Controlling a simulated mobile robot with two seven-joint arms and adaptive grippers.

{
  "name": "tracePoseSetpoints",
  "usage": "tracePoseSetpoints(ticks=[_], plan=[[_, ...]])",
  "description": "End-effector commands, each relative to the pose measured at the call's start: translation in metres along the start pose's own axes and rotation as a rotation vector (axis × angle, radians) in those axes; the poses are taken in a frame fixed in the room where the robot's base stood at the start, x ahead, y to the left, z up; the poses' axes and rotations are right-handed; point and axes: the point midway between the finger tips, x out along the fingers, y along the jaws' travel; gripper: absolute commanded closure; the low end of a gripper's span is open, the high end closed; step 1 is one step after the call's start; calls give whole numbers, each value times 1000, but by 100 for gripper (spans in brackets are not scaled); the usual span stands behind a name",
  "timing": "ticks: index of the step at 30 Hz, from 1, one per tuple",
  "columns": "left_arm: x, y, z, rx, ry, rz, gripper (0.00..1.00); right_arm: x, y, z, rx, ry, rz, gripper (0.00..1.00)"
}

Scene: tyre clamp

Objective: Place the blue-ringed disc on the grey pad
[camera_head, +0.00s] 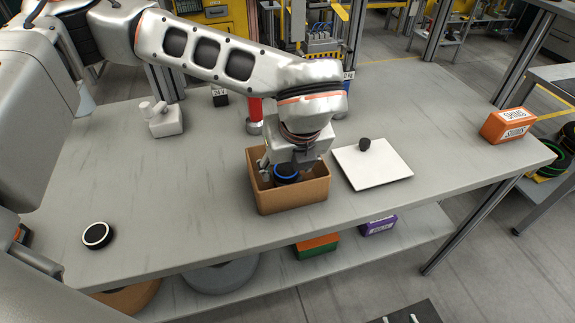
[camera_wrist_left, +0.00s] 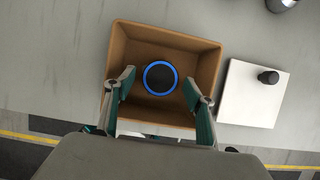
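The blue-ringed disc (camera_head: 286,173) is dark with a bright blue ring. It lies inside the brown open box (camera_head: 291,203); the wrist view also shows the disc (camera_wrist_left: 160,78) there. My left gripper (camera_wrist_left: 158,80) is open over the box, one finger on each side of the disc, with a visible gap on both sides. In the head view my left gripper (camera_head: 287,166) partly covers the disc and the box. I cannot make out a clearly grey pad; a pale, nearly white square plate (camera_head: 372,172) lies right of the box. My right gripper is not in view.
A black knob-like piece (camera_head: 364,144) stands on the pale plate. A white-ringed black disc (camera_head: 97,235) lies at the table's left. A white fixture (camera_head: 164,119), a red cylinder (camera_head: 255,110) and an orange box (camera_head: 509,125) stand on the table. The table's right middle is clear.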

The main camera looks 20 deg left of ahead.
Motion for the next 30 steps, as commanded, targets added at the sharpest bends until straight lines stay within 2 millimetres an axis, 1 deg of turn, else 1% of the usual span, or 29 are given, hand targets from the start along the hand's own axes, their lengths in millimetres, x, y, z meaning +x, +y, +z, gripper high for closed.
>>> tracePoseSetpoints(ticks=[5,7,8,11,18,21,25,30], plan=[[-2,0,1,-1,0,0,46,-1,1,-3,0,3,1,60],[-6,0,2,-1,-1,-1,46,-2,1,-6,1,6,1,60],[-8,-1,2,-1,-1,-2,46,-2,1,-4,2,5,1,60],[-24,-1,2,0,-3,-4,46,-1,0,-3,3,5,0,60],[-74,-1,2,0,-3,-4,46,0,0,-1,2,1,-1,60],[-92,-1,2,-1,-3,-2,46,0,0,0,2,0,-1,60],[-110,0,2,-1,-3,-1,46,0,0,0,1,-1,-1,60],[-122,0,1,0,0,0,46,0,0,0,0,-1,-1,60]])
